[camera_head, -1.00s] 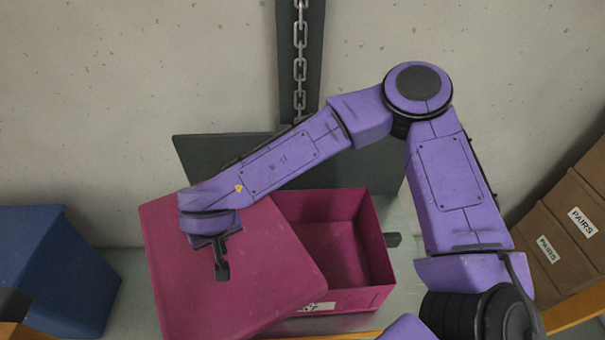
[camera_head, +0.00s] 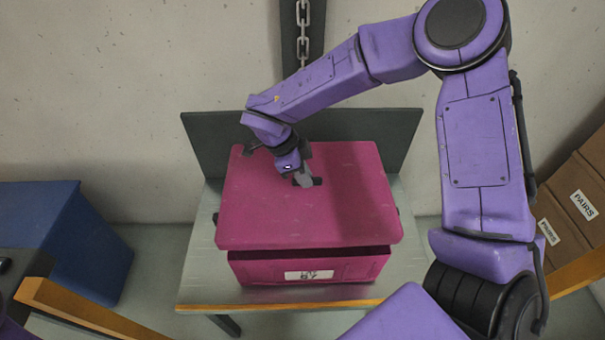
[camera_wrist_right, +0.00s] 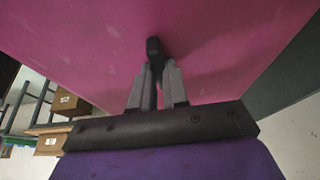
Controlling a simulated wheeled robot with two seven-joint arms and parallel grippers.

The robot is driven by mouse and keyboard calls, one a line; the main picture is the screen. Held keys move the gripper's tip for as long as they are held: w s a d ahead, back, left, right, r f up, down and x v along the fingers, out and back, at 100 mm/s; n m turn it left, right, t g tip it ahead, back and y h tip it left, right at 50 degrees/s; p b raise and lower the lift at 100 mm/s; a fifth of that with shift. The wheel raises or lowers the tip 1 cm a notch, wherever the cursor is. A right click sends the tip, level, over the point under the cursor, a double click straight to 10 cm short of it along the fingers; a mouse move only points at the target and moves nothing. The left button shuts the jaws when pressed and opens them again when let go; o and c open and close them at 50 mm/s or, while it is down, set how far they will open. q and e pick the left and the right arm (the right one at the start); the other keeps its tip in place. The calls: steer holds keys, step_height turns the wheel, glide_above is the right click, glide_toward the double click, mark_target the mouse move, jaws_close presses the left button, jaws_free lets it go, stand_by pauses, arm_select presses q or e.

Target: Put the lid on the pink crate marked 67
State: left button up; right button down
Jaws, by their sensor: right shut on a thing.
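The pink crate (camera_head: 305,270) stands on the grey table, its front label (camera_head: 309,275) partly legible and seemingly upside down. The pink lid (camera_head: 340,220) lies over the crate, covering its opening. A dark gap shows between the lid's front edge and the crate's front wall, so the lid sits slightly raised or tilted there. My right gripper (camera_head: 302,180) is shut on the dark handle of the lid, near the middle of its top. In the right wrist view the fingers (camera_wrist_right: 157,80) close on the handle (camera_wrist_right: 154,50) against the pink lid. My left gripper is not visible.
The grey table (camera_head: 200,270) has a dark upright back panel (camera_head: 370,130) behind the crate, with a chain (camera_head: 303,40) above. A blue bin (camera_head: 60,240) stands at the left. Brown boxes marked PAIRS (camera_head: 575,205) stand at the right.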

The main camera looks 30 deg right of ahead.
steer(key=shift+s+d+f+b, duration=0.1)
steer(key=shift+s+f+b, duration=0.2)
steer(key=shift+f+b, duration=0.2)
steer(key=shift+s+f+b, duration=0.25)
steer(key=shift+f+b, duration=0.2)
steer(key=shift+w+f+b, duration=0.2)
steer(key=shift+f+b, duration=0.35)
steer(key=shift+f, duration=0.05)
steer(key=shift+w+f+b, duration=0.15)
steer(key=shift+f+b, duration=0.35)
steer(key=shift+f, duration=0.05)
steer(key=shift+w+f, duration=0.1)
steer(key=shift+f, duration=0.25)
steer(key=shift+s+f+b, duration=0.2)
steer(key=shift+f+b, duration=0.35)
steer(key=shift+f, duration=0.6)
steer(key=shift+w+f, duration=0.1)
steer(key=shift+f, duration=0.2)
steer(key=shift+p, duration=0.3)
steer(key=shift+f+p, duration=0.35)
steer(key=shift+p, duration=0.2)
